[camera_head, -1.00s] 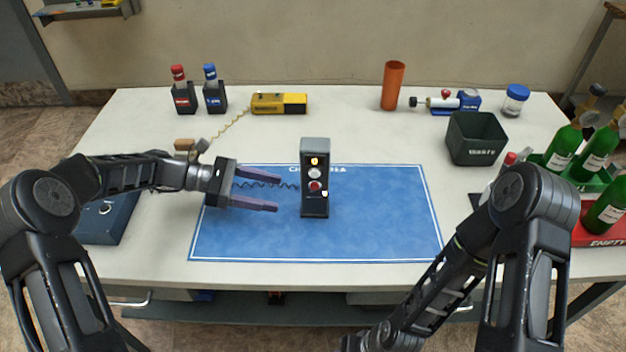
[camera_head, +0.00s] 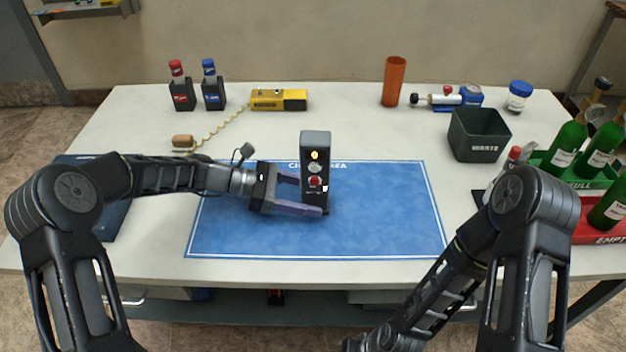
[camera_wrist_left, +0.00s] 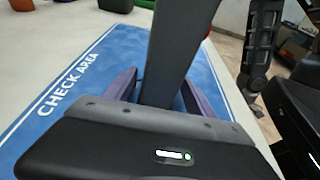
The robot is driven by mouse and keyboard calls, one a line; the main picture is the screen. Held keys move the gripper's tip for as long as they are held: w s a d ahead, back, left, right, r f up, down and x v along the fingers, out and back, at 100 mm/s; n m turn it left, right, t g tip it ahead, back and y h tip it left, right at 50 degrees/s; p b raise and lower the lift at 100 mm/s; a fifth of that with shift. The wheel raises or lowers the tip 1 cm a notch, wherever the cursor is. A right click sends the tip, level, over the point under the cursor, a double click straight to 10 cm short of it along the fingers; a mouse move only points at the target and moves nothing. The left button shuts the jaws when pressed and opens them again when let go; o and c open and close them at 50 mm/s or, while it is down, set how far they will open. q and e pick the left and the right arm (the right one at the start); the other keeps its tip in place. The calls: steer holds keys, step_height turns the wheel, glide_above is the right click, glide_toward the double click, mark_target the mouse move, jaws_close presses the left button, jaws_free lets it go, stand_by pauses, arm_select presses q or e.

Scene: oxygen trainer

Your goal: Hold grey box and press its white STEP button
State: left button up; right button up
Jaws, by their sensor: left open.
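The grey box (camera_head: 315,146) stands upright on the blue check-area mat (camera_head: 380,220). Its dark front bears a lit yellow light at the top, the white STEP button (camera_head: 314,169) below it and a red button (camera_head: 315,181) under that. My left gripper (camera_head: 306,195) is open and has come in from the left, with its fingers on either side of the box's lower part. In the left wrist view the box (camera_wrist_left: 178,50) rises between the two purple fingers (camera_wrist_left: 160,93). I cannot tell whether they touch it. My right gripper is not clearly seen.
A black waste bin (camera_head: 480,135) stands at the right, by green bottles (camera_head: 568,145) in racks. An orange cup (camera_head: 394,82), a yellow device (camera_head: 278,99) and two small holders (camera_head: 197,95) stand at the back. The mat right of the box is clear.

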arm_select(q)
steer(key=shift+d, duration=0.2)
steer(key=shift+c, duration=0.5)
steer(key=c, duration=0.9)
arm_select(e)
steer(key=shift+c, duration=0.3)
jaws_close()
stand_by(1.4)
